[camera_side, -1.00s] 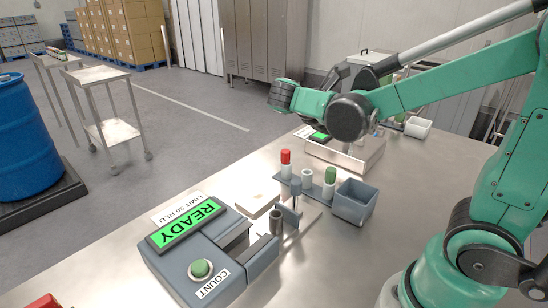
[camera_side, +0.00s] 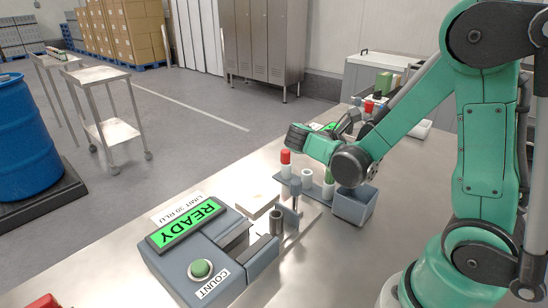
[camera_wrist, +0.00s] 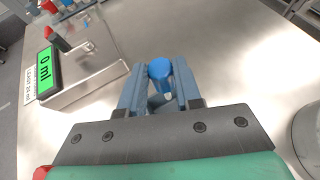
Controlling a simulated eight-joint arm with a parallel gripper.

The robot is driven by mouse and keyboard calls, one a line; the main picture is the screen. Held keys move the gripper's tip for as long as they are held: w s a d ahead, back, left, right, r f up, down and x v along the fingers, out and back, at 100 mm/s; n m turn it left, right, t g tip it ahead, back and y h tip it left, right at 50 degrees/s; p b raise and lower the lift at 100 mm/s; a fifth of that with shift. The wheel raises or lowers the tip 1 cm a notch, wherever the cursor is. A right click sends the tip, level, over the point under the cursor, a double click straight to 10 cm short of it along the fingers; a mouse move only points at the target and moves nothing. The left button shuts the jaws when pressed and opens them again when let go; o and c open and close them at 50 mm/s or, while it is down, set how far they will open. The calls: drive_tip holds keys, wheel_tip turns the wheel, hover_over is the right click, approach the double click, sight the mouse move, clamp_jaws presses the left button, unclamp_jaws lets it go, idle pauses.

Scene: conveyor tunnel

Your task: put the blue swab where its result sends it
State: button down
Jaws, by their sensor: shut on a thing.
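In the wrist view my gripper (camera_wrist: 160,100) is shut on the blue swab (camera_wrist: 160,70), whose round blue end shows between the two fingers. The rest of the swab is hidden. In the side view my wrist hangs over the far side of the small rack (camera_side: 293,184), and the fingertips and swab are hidden. The counter (camera_side: 187,262) shows READY on its green display (camera_side: 187,223), beside a label reading LIMIT 30 RLU. A round green button (camera_side: 201,268) is marked COUNT. A grey open bin (camera_side: 352,207) stands right of the rack.
The rack holds a red-capped tube (camera_side: 286,163), a white one (camera_side: 307,179) and a green-topped one (camera_side: 328,184). A metal unit (camera_wrist: 95,80) with a green "0 ml" display (camera_wrist: 45,70) stands left in the wrist view. Bare steel table lies right of it.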

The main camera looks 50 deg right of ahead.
drive_tip(key=c, duration=0.5)
unclamp_jaws()
drive_tip(key=shift+a, duration=0.1)
drive_tip(key=shift+v, duration=2.75)
drive_tip(key=w+a+m+t+y, duration=0.1)
drive_tip(key=a+m+t+y, duration=0.3)
drive_tip(key=w+a+m+t+y, duration=0.1)
drive_tip(key=a+m+t+y, duration=0.3)
drive_tip(key=m, duration=0.1)
drive_tip(key=w+a+m+t+y, duration=0.1)
drive_tip(key=a+m+t+y, duration=0.2)
drive_tip(key=a+m+t, duration=0.1)
drive_tip(key=shift+w+f+y, duration=0.2)
drive_tip(key=shift+f+y, duration=0.05)
drive_tip(key=shift+y, duration=0.15)
